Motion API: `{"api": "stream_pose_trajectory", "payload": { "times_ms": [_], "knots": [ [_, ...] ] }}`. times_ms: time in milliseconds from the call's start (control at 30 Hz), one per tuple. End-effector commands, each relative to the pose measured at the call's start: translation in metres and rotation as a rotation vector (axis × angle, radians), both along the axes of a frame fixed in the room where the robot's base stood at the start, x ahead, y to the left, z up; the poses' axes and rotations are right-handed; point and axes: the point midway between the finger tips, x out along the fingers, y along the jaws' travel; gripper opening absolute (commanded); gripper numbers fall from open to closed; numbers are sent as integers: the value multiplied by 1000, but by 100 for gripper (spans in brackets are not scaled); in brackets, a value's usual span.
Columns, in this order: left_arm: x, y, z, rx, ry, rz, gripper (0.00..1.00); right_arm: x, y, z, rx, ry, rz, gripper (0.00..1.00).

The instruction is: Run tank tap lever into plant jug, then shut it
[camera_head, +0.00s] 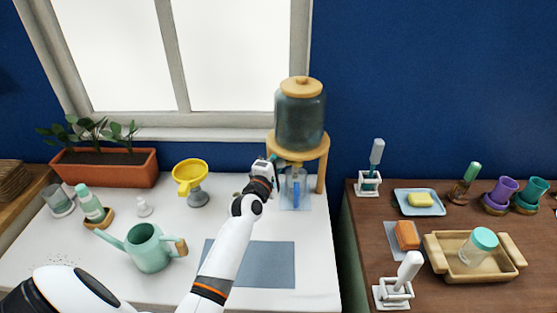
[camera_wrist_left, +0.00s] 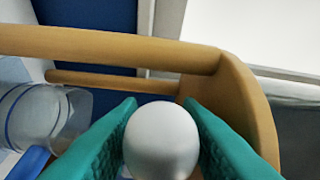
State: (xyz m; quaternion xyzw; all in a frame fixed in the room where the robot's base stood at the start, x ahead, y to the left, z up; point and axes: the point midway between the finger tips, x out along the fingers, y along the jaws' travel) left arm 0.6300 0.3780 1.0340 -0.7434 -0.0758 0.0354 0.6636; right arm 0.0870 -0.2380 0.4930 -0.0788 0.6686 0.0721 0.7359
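The tank (camera_head: 299,118) is dark glass with a wooden lid and sits on a wooden stand (camera_head: 322,155) at the back. The plant jug (camera_head: 304,192), clear with blue parts, stands under it; in the left wrist view it shows at the left (camera_wrist_left: 60,112). My left gripper (camera_head: 268,163) is at the front of the stand. In the left wrist view its teal fingers (camera_wrist_left: 160,105) lie against both sides of a pale round knob (camera_wrist_left: 160,142), apparently the tap lever's end. The spout and any water are hidden. My right gripper is out of view.
A teal watering can (camera_head: 148,247), a yellow funnel (camera_head: 190,175) and a planter (camera_head: 105,168) stand left of my arm. A grey mat (camera_head: 268,262) lies below the stand. A brown counter right of a gap holds a wooden tray (camera_head: 440,262) and several small things.

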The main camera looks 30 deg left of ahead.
Motion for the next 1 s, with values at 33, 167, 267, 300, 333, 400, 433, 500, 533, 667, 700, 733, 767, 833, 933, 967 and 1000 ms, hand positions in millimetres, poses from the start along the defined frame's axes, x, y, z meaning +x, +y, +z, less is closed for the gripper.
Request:
{"api": "stream_pose_trajectory", "payload": {
  "times_ms": [33, 167, 267, 300, 333, 400, 433, 500, 533, 667, 700, 733, 767, 833, 933, 967, 1000],
  "knots": [
    [0, 0, 0, 0, 0, 0, 32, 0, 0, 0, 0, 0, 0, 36],
    [0, 0, 0, 0, 0, 0, 17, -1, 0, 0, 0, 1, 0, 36],
    [0, 0, 0, 0, 0, 0, 1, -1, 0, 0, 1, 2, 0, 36],
    [0, 0, 0, 0, 0, 0, 0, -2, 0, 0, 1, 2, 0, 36],
    [0, 0, 0, 1, 0, 0, 0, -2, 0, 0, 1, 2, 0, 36],
    [0, 0, 0, 0, 0, 0, 0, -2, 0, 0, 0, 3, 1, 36],
    [0, 0, -1, -1, 0, 0, 0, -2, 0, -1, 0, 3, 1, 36],
    [0, 0, -4, -15, -9, 0, 0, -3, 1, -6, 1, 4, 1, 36],
    [0, 0, -6, -28, -18, 0, 0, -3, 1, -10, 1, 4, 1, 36],
    [1, -2, -17, -118, -72, 0, 0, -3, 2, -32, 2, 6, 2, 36],
    [1, -2, -18, -148, -92, 0, 0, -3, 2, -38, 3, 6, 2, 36],
    [1, -2, -19, -170, -106, 0, 0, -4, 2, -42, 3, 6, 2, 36],
    [1, -3, -20, -190, -118, 0, 0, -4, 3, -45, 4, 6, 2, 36],
    [2, -4, -20, -229, -142, -1, 0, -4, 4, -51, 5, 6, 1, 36],
    [2, -4, -19, -261, -161, 0, 0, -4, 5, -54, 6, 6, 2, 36],
    [2, -4, -18, -266, -164, 0, 0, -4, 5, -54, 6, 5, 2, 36],
    [2, -4, -18, -268, -165, 0, 0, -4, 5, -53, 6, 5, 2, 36]
  ]
}}
